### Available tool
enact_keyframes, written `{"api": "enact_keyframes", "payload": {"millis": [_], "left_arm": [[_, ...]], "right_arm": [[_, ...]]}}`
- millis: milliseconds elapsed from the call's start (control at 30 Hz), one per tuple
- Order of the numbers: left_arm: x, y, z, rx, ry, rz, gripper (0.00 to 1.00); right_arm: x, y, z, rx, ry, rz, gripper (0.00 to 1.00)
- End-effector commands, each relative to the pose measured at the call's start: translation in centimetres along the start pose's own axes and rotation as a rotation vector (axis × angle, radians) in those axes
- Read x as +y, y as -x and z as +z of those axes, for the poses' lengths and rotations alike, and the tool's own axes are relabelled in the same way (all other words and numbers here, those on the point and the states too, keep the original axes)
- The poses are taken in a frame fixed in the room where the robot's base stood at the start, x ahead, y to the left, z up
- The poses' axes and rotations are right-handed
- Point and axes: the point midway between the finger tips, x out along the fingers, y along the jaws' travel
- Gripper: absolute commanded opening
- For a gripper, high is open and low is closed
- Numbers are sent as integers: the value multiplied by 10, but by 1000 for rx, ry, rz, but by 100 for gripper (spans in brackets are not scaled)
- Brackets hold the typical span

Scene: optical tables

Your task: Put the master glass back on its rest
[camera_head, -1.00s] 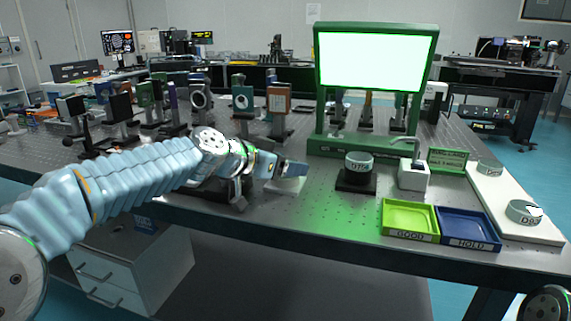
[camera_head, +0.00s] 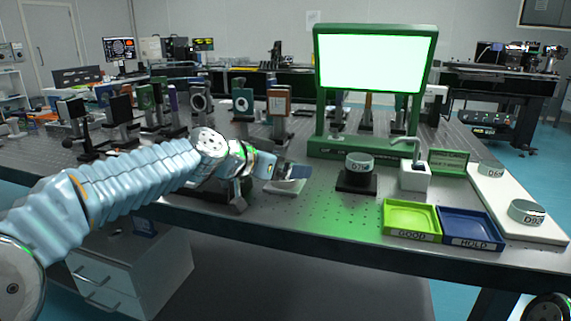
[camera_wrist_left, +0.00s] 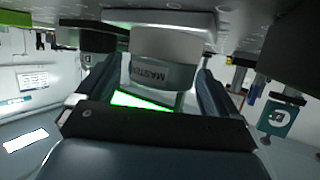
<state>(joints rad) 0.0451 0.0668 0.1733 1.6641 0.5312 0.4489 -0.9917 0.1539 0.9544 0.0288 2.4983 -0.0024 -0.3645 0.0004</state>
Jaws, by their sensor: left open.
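The master glass (camera_wrist_left: 163,66), a pale round disc with a dark band marked MASTER, shows upside down in the left wrist view. It appears to sit on its white rest (camera_wrist_left: 160,17), which also shows in the head view (camera_head: 287,188). My left gripper (camera_head: 292,171) is at the rest. In the left wrist view its two fingers (camera_wrist_left: 158,88) stand apart, one on each side of the glass. I cannot tell whether they touch it. In the head view the gripper hides the glass. My right gripper is not in view.
A glass marked D79 (camera_head: 359,163) sits on a black stand right of the rest. A green-framed lit screen (camera_head: 372,62) stands behind. A green GOOD tray (camera_head: 410,237) and blue HOLD tray (camera_head: 470,243) lie at the front right, beside a white strip (camera_head: 508,211) with two glasses.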

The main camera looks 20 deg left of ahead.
Motion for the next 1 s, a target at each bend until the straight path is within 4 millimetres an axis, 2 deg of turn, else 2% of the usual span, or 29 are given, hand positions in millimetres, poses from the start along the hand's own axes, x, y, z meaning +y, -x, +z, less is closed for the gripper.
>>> {"api": "enact_keyframes", "payload": {"millis": [33,167,300,333,400,700,833,1000], "left_arm": [[2,-8,19,-34,16,14,94],[1,-7,16,-34,16,14,94],[1,-1,2,-34,15,13,94],[1,2,4,-31,15,11,94],[0,20,7,-26,12,8,94],[1,94,0,-20,8,7,94],[1,111,-2,-19,8,8,94],[1,120,-3,-19,7,9,94]], "right_arm": [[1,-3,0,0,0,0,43],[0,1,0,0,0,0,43],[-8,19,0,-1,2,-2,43],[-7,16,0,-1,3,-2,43],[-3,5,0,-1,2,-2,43],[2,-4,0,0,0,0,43],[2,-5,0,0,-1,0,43],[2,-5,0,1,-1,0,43]]}}
